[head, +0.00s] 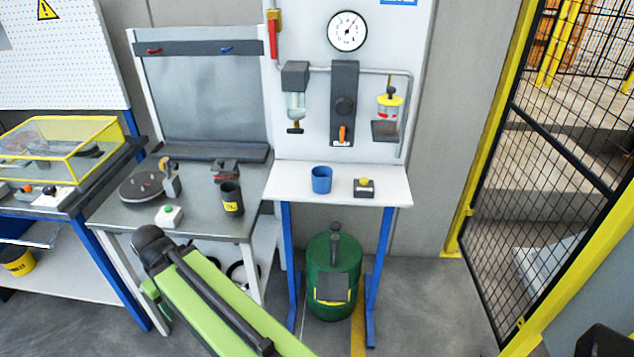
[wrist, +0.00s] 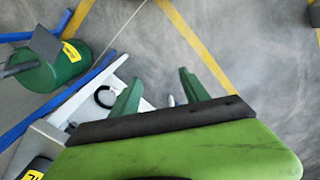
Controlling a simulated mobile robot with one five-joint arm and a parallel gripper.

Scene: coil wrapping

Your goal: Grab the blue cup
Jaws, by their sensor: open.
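The blue cup (head: 321,180) stands upright on the small white shelf (head: 288,190) of the wall panel, a little left of the shelf's middle. My gripper (wrist: 160,87) is open and empty in the wrist view, its two green fingers spread apart over the floor. In the head view my green arm rises from the bottom, with its far end low in front of the grey workbench, left of and below the cup. The fingers are mostly hidden there. The cup does not show in the wrist view.
Above the shelf hang a filter bowl (head: 296,105), a dark regulator (head: 344,104) and a lubricator (head: 388,108). A green tank (head: 334,276) is below the shelf.

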